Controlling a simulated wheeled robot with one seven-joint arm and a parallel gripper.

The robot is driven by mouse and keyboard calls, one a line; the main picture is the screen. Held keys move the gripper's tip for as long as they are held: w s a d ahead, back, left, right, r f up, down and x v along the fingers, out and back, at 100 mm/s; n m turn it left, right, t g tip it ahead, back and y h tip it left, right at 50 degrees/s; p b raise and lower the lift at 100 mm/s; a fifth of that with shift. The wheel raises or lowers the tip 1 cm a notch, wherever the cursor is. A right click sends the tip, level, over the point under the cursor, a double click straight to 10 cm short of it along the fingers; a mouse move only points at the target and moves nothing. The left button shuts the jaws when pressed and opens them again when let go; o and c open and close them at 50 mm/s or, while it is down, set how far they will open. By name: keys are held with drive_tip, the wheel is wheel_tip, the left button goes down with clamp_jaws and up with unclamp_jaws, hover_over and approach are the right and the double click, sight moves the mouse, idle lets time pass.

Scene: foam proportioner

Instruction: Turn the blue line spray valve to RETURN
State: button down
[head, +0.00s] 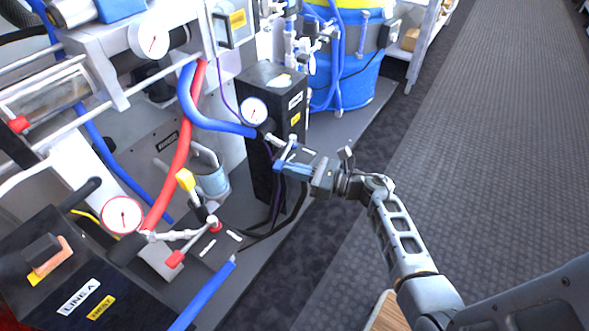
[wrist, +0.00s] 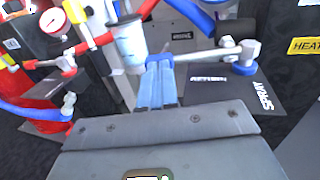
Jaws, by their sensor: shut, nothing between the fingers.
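The blue line spray valve (head: 285,144) sits at the front of a black box unit, with silver fittings and a blue part. In the wrist view a silver bar (wrist: 205,56) runs right to a silver fitting with a blue round piece (wrist: 244,69). Below it a black plate carries white labels reading RETURN (wrist: 208,79) and SPRAY (wrist: 264,95). My gripper (head: 284,167) is shut and empty beside the valve. In the wrist view its blue fingertips (wrist: 158,62) are together near the bar's left end; I cannot tell whether they touch it. The exact handle position is unclear.
The red line valve (head: 205,232), with a yellow handle and red gauge (head: 123,215), stands to the left. A blue drum (head: 345,80) is behind. Blue hoses and dark cables run close to the black unit (head: 268,185). Open floor (head: 470,130) lies right.

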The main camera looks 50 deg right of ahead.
drive_tip(key=w+h, duration=0.1)
drive_tip(key=w+a+m+h+b, duration=0.1)
drive_tip(key=shift+w+a+m, duration=0.3)
drive_tip(key=shift+w, duration=0.1)
idle(0.3)
drive_tip(key=shift+a, duration=0.1)
drive_tip(key=shift+s+b, duration=0.1)
drive_tip(key=shift+b, duration=0.2)
